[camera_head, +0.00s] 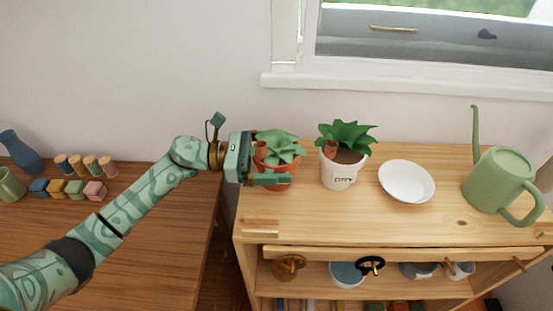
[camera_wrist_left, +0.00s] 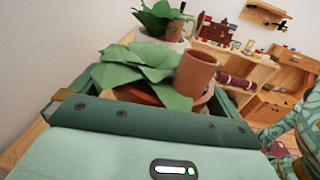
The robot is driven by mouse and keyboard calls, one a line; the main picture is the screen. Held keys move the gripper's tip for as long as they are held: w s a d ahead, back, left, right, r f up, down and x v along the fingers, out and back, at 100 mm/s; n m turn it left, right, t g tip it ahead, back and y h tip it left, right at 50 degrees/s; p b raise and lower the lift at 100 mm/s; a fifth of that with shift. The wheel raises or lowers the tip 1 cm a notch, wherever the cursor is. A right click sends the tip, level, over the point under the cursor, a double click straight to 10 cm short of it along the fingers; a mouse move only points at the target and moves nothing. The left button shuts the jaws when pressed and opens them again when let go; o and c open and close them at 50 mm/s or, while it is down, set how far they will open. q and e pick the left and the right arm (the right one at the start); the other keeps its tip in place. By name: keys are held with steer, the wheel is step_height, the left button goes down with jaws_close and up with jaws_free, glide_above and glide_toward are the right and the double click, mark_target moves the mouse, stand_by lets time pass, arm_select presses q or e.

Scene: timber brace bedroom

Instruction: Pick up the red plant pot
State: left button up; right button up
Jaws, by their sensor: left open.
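The red plant pot (camera_head: 277,169) is terracotta-coloured and holds a leafy green plant (camera_head: 279,145). It stands upright at the left end of the light wooden shelf top. My left gripper (camera_head: 272,160) reaches in from the left and is open. One finger crosses the front of the pot; the other is mostly hidden behind the leaves. In the left wrist view the pot (camera_wrist_left: 135,96) lies between the fingers, largely covered by leaves and a small terracotta tube (camera_wrist_left: 195,72). Contact cannot be told. My right gripper is not in view.
A white pot (camera_head: 339,177) with a plant stands just right of the red one. A white plate (camera_head: 406,181) and a green watering can (camera_head: 497,180) are farther right. The window sill (camera_head: 400,86) runs behind. A darker wooden table (camera_head: 150,235) is at left.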

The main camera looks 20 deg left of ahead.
arm_select(q)
steer(key=c, duration=1.3)
steer(key=shift+r, duration=0.1)
